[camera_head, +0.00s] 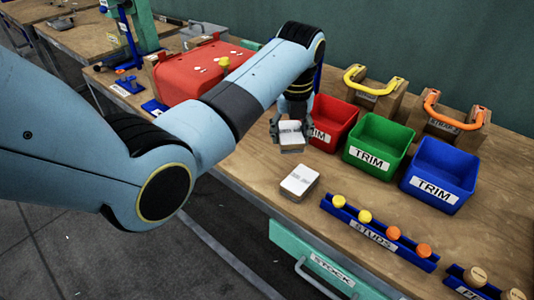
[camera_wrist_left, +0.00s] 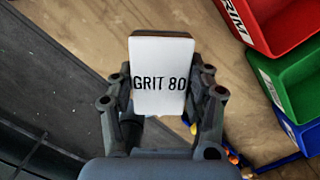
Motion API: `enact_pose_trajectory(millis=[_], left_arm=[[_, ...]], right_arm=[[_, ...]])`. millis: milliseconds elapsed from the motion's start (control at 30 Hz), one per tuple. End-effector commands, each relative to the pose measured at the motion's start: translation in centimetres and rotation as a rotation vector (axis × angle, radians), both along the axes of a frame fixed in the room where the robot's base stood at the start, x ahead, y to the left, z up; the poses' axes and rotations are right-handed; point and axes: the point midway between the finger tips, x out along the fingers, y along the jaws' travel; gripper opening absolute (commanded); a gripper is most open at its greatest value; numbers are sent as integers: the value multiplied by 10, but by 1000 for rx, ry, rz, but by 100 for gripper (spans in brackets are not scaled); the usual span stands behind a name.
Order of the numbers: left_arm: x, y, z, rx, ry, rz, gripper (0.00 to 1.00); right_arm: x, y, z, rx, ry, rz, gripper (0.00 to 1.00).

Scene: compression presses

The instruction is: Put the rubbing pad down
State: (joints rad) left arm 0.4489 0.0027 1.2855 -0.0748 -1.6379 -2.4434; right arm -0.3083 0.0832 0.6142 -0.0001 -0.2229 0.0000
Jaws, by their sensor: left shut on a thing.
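The rubbing pad (camera_head: 291,138) is a small block with a white face, held by my left gripper (camera_head: 289,137) above the wooden workbench (camera_head: 243,172). In the left wrist view the pad (camera_wrist_left: 163,95) faces me and reads GRIT 80, with a finger of my left gripper (camera_wrist_left: 162,100) on each side. The gripper is shut on it. A similar white-topped block (camera_head: 299,181) lies on the bench just nearer the front edge; its print is too small to read. The held pad appears apart from the bench. My right gripper is not in view.
Red (camera_head: 333,122), green (camera_head: 377,146) and blue (camera_head: 438,174) TRIM bins stand to the right. A blue STUDS rail (camera_head: 378,236) with yellow and orange knobs lies before them. A red press-like box (camera_head: 199,72) is at left. Bare bench surrounds the lying block.

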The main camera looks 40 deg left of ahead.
Motion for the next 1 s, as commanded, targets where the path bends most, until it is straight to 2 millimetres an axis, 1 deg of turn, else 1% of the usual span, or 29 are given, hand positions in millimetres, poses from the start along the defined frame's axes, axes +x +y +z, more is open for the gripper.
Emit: enact_pose_trajectory(millis=[33, 100, 167, 300, 367, 467, 600, 667, 1000], left_arm=[[-10, 11, -5, 4, 4, 2, 25], [-20, 23, -15, 3, 4, 1, 25], [-28, 31, -21, 2, 2, -1, 25], [-38, 42, -32, 1, 0, -1, 25], [-39, 44, -35, -1, -1, -1, 25], [-40, 44, -47, 0, 2, -1, 25], [-40, 44, -69, -1, 2, -1, 25], [-40, 44, -74, -1, 1, -1, 25], [-40, 44, -77, -1, -1, -1, 25]], right_arm=[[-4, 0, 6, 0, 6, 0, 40], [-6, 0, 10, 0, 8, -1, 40], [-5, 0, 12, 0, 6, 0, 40], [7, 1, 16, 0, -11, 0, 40], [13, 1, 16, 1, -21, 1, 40], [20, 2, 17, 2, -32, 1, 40], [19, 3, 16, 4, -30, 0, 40], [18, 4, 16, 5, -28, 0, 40], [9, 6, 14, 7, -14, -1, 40]])
